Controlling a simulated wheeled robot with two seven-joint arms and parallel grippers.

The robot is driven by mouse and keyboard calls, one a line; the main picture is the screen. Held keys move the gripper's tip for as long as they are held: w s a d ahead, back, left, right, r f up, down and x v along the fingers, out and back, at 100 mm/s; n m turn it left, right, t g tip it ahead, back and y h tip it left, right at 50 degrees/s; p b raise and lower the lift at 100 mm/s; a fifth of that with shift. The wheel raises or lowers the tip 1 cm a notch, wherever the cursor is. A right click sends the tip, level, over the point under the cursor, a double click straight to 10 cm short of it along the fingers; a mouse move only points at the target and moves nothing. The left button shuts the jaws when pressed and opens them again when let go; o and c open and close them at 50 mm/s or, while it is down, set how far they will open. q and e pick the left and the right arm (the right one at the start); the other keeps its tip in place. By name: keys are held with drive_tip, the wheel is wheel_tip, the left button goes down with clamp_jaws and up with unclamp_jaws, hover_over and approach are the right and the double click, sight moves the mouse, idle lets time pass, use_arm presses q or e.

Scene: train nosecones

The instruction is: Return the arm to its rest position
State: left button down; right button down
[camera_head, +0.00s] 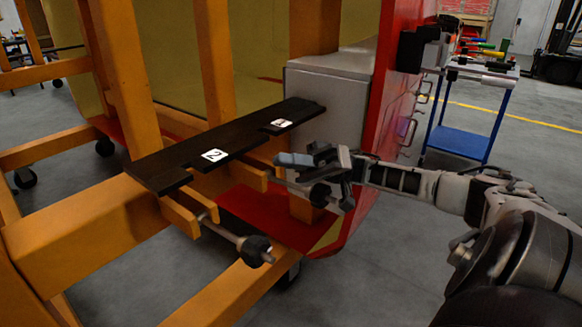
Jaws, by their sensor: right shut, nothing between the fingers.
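My right arm (440,185) comes in from the right edge and reaches toward the middle of the head view. My right gripper (283,163) is at its end, shut and empty. It is in front of the dark shelf board (185,160), near the white label (281,123) on its right part. From this view I cannot tell whether the gripper touches the orange bracket beside it. My left gripper is not in view.
An orange frame (70,225) on casters fills the left. A rod with a black knob (254,249) sticks out below the label "2" (214,155). A grey box (330,100) and red panel (395,95) stand behind the gripper.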

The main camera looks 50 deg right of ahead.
drive_tip(key=shift+d+f, duration=0.1)
drive_tip(key=shift+d, duration=0.15)
idle(0.4)
